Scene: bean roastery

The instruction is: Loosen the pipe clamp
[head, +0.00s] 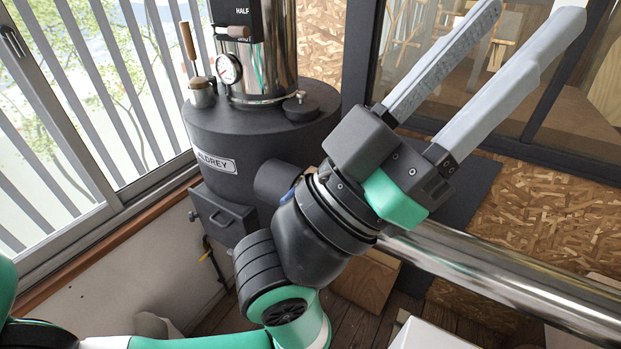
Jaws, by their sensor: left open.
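My left gripper (528,30) is open and empty, its two long grey fingers spread and pointing to the upper right, in front of the glass door. A shiny steel pipe (515,285) runs from behind my left wrist to the lower right. A dark stub (275,181) sticks out of the black roaster body towards the pipe. A small blue piece (288,196) shows at my wrist's edge by the stub; I cannot tell whether it belongs to the clamp. No pipe clamp can be clearly made out; my left arm hides the joint between stub and pipe. My right gripper is not in view.
The black roaster (230,125) with its steel cylinder (268,65), gauge (229,68) and lower box (222,214) stands behind my arm. A slatted window (90,110) is at left. A wooden box (366,281) and a white box (430,337) lie low under the pipe.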

